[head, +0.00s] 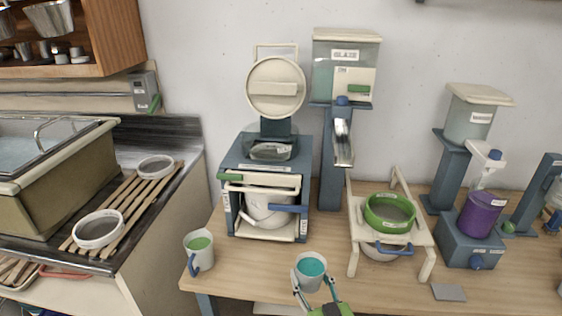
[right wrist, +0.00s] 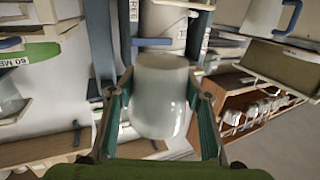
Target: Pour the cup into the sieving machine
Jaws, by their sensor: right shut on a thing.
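My right gripper (head: 313,284) is shut on a white cup (head: 309,281) near the table's front edge. The cup is roughly upright, with teal liquid (head: 312,266) inside. In the right wrist view, the right gripper's fingers (right wrist: 160,98) press on both sides of the pale cup (right wrist: 160,75). What looks like the sieving machine, a blue box-shaped unit (head: 231,156), stands behind and left of the cup. Its round cream lid (head: 276,88) is raised above a top opening (head: 271,150). A white pot (head: 267,209) sits inside its front bay. The left gripper is not in view.
A mug with green liquid (head: 199,256) stands left of the held cup. A green-rimmed sieve (head: 389,213) sits on a cream stand (head: 422,240) to the right. A tall blue dispenser (head: 331,165) and a purple bucket (head: 482,214) stand farther along. Bare tabletop (head: 335,240) lies between machine and stand.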

